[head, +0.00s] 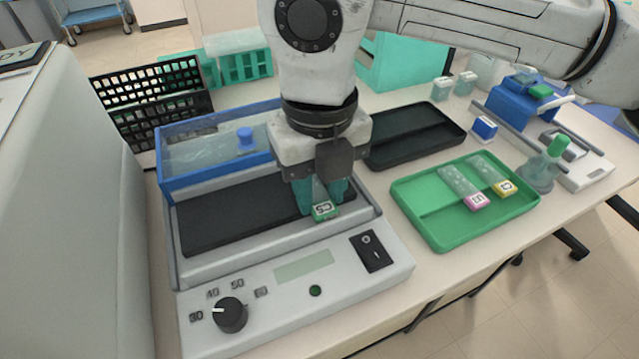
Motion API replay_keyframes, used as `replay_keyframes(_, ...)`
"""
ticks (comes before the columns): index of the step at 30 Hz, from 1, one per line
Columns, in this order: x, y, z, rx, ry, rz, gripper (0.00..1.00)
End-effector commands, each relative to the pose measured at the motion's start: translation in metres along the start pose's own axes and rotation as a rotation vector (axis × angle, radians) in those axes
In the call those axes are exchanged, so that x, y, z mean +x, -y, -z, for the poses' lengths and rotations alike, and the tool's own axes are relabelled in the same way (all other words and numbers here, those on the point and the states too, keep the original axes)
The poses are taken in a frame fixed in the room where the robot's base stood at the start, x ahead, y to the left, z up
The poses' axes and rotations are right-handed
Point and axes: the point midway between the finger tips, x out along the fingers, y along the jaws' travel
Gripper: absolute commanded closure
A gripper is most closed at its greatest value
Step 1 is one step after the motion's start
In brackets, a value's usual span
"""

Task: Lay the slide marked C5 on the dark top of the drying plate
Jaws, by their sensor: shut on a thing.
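My gripper (322,192) is shut on a glass slide with a green label end (325,210). The label's mark looks like C5 but is small. The label end sticks out toward the front, and the rest of the slide is hidden by the fingers. The drying plate (290,262) is a grey unit with a long dark top (225,222). My gripper is over the right part of that dark top, near its front right. I cannot tell whether the slide touches the surface.
A blue-rimmed clear lid (190,180) stands behind the dark top.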

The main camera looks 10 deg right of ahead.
Motion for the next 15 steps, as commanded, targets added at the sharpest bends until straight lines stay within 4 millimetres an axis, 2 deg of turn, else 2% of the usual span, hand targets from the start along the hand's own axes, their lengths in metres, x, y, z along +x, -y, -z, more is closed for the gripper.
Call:
replay_keyframes(11, 0.0039, 0.0, 0.0, 0.0, 0.0, 0.0, 0.97)
replay_keyframes(12, 0.0032, 0.0, 0.0, 0.0, 0.0, 0.0, 0.63)
replay_keyframes(15, 0.0032, 0.0, 0.0, 0.0, 0.0, 0.0, 0.53)
